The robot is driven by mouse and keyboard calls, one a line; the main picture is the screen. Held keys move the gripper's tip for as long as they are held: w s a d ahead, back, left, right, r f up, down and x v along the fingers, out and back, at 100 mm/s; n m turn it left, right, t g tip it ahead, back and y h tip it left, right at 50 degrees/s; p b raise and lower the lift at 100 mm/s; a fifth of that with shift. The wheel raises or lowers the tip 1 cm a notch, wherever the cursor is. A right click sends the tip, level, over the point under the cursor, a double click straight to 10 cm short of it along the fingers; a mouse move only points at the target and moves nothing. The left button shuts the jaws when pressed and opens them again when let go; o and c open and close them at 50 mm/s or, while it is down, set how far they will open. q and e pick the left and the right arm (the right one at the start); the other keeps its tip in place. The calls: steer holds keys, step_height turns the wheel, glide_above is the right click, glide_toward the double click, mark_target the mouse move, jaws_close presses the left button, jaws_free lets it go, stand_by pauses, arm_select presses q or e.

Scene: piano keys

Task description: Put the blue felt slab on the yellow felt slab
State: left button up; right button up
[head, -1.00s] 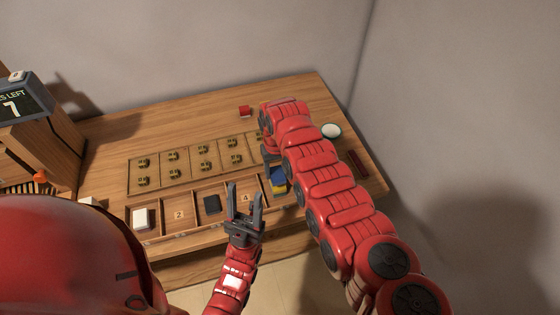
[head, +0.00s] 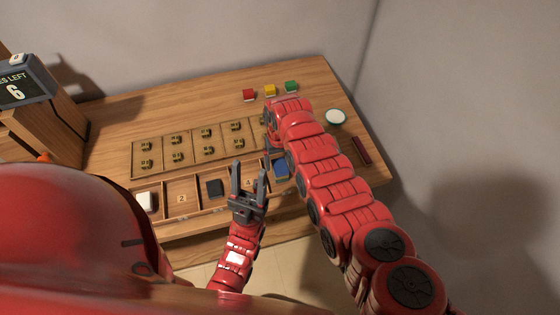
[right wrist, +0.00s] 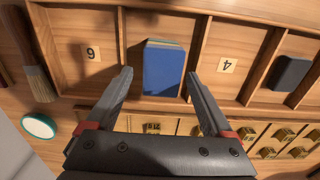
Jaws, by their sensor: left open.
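The blue felt slab (right wrist: 164,71) lies in the tray compartment between those marked 6 and 4; it also shows in the head view (head: 281,170). A thin yellowish edge (right wrist: 167,41) shows along its upper side in the right wrist view, seemingly the yellow felt slab beneath it, mostly hidden. My right gripper (right wrist: 158,85) is open, its fingers apart on either side of the blue slab with nothing held. In the head view my right arm hides most of it. My left gripper (head: 248,178) is open and empty, in front of the tray.
A white slab (head: 147,202) and a black slab (head: 215,188) lie in other compartments. A board with several brass pieces (head: 171,158) is behind the tray. A white round dish (head: 335,117) is at right.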

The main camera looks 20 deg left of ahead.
mark_target(280, 163)
steer(key=shift+s+r, duration=0.1)
steer(key=shift+r, duration=0.05)
steer(key=shift+r+p, duration=0.3)
steer(key=shift+p, duration=0.1)
steer(key=shift+b, duration=0.3)
steer(key=shift+w+a+r, duration=0.1)
steer(key=shift+w+r, duration=0.1)
steer(key=shift+r, duration=0.1)
step_height(280, 163, up, 7)
steer(key=b, duration=0.2)
steer(key=shift+f+b, duration=0.2)
steer(key=shift+b, duration=0.1)
steer(key=r, duration=0.2)
steer(key=r+p, duration=0.1)
steer(key=r, duration=0.1)
steer(key=shift+s+r, duration=0.2)
steer(key=shift+r, duration=0.05)
